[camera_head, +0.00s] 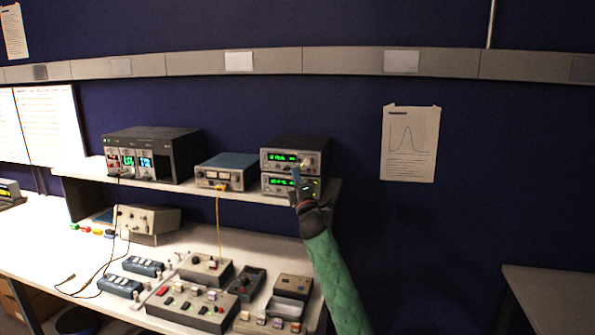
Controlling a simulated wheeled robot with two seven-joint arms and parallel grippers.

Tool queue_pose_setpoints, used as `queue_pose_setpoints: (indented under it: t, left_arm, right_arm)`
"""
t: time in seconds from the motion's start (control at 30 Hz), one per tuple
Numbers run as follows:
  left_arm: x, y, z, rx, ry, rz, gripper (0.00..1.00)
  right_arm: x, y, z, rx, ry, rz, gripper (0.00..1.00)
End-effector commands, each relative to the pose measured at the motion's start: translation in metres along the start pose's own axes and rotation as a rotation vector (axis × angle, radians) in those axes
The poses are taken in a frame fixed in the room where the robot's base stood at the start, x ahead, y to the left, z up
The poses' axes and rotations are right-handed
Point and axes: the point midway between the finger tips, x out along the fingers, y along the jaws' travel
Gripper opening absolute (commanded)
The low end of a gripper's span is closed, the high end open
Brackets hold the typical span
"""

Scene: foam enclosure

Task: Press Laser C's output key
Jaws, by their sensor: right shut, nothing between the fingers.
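Two stacked grey instruments with green displays stand at the right end of the shelf, an upper one (278,161) and a lower one (276,186). A dark rack (174,150) with lit green and blue displays stands at the shelf's left. A blue-topped unit (212,178) stands between. Labels are too small to read, so I cannot tell which is Laser C or find its output key. My right gripper (297,177) is shut and empty, in front of the stacked pair's right part, hiding some of the lower front. I cannot tell whether it touches. My left gripper is out of view.
The shelf (80,165) overhangs the bench (50,236). A beige box (147,219), blue switch boxes (120,286) and a grey key panel (190,308) stand on the bench. A yellow cable (219,225) hangs from the blue-topped unit. Clear space lies right of the shelf.

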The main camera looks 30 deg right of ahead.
Motion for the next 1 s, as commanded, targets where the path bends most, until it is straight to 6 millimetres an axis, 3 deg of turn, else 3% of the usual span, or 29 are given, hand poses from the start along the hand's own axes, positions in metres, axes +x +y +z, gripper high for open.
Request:
queue_pose_setpoints:
  t: [0.5, 1.0]
  left_arm:
    - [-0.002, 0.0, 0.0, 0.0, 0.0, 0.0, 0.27]
    - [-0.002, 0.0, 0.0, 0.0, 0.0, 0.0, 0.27]
  right_arm:
    - [-0.029, 0.021, -0.021, 0.001, 0.001, 0.0, 0.0]
    - [-0.031, 0.023, -0.023, 0.0, 0.0, 0.001, 0.0]
